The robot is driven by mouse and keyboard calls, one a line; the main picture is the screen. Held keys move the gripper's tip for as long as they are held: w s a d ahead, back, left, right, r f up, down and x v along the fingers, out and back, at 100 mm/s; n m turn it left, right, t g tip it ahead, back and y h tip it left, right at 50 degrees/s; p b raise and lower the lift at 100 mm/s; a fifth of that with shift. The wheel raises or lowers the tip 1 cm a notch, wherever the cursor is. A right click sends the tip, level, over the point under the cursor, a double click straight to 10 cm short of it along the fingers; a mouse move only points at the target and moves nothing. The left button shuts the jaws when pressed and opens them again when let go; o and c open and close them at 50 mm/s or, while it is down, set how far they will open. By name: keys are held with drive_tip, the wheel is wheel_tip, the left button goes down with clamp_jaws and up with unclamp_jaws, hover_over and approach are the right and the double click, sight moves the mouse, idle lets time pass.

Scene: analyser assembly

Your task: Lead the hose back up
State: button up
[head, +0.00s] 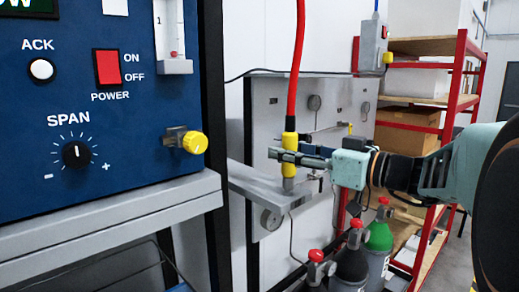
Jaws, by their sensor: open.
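A red hose (298,62) runs down from the top of the head view. It ends in a yellow connector (290,150), which stands upright just above a small metal fitting (288,186) at the grey shelf. I cannot tell whether the connector is seated on the fitting. My gripper (284,154) reaches in from the right, its fingers level with the yellow connector. It is open, with the fingers at or around the connector; the exact contact is hard to tell. A second yellow fitting (194,143) is on the blue analyser panel (110,190) at the left.
A grey wall panel (262,110) with gauges stands behind the hose. Gas cylinders with red caps (379,236) stand below my gripper. A red-framed rack (462,75) with boxes is at the right. A grey ledge (120,215) juts out below the analyser.

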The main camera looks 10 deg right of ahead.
clamp_jaws()
idle(0.4)
